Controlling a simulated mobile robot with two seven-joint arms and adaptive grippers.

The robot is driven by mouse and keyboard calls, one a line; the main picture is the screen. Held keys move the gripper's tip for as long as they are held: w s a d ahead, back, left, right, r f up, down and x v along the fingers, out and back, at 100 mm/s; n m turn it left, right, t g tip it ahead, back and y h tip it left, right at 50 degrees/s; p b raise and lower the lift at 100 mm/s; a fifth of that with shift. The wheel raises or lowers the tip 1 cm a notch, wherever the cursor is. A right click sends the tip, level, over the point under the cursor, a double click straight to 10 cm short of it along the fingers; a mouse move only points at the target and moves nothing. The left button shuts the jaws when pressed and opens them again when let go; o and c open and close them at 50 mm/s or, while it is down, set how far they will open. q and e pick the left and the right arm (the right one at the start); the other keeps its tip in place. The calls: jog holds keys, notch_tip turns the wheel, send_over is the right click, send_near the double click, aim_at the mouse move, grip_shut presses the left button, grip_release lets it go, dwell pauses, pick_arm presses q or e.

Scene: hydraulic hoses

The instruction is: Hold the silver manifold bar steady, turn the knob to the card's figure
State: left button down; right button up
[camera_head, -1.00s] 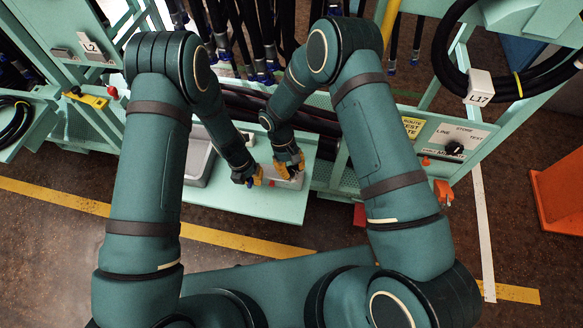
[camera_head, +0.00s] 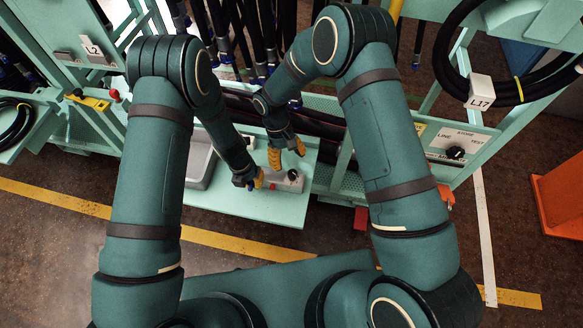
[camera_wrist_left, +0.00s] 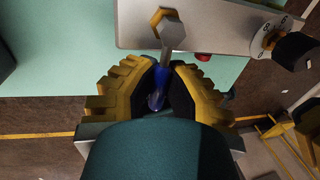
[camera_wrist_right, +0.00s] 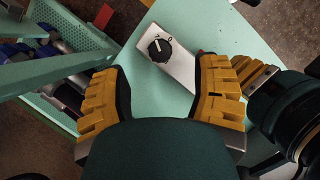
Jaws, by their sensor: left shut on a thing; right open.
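The silver manifold bar (camera_head: 281,185) lies on the pale green bench. It also shows in the left wrist view (camera_wrist_left: 215,25) and the right wrist view (camera_wrist_right: 178,68). A black knob with a white pointer mark (camera_wrist_right: 158,48) sits on its top; it also shows at the right in the left wrist view (camera_wrist_left: 295,50). My left gripper (camera_head: 257,181) is shut on a blue-and-silver hex-headed fitting (camera_wrist_left: 158,88) at the bar's edge. My right gripper (camera_head: 289,154) is open and empty, behind and above the bar, apart from the knob.
A panel marked LINE, STORE, TEST carries another black knob (camera_head: 455,152). A grey tray (camera_head: 200,160) stands left of my left gripper. Dark hoses hang and lie behind the grippers. The bench front is clear.

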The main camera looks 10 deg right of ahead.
jog(key=v, duration=0.6)
pick_arm(q)
jog(key=c, duration=1)
grip_release()
jog(key=shift+r, duration=0.1)
